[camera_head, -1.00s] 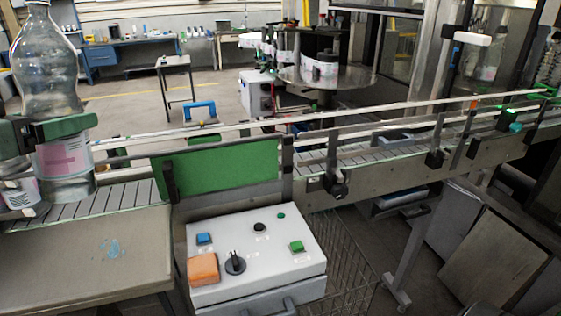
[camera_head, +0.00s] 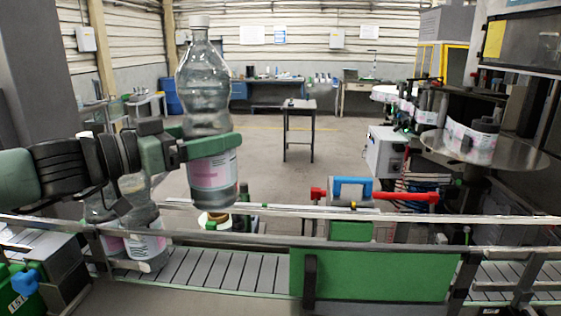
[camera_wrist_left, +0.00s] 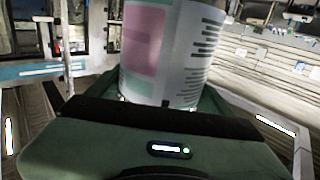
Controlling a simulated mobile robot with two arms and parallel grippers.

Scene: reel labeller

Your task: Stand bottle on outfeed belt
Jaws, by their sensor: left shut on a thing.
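A clear plastic bottle (camera_head: 206,92) with a white cap and a pink and white label is held upright by my left gripper (camera_head: 208,148). The green jaws are shut around it just above the label. Its base appears above the level of the outfeed belt (camera_head: 230,268), a slatted grey conveyor. In the left wrist view the bottle's label (camera_wrist_left: 168,48) fills the upper middle, close against the green gripper body. My right gripper is not in view.
Other labelled bottles (camera_head: 146,245) stand on the belt at left, partly behind my arm. Guide rails (camera_head: 270,238) run along the belt, with a green panel (camera_head: 375,275) at the front right. The slats right of the bottles are clear.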

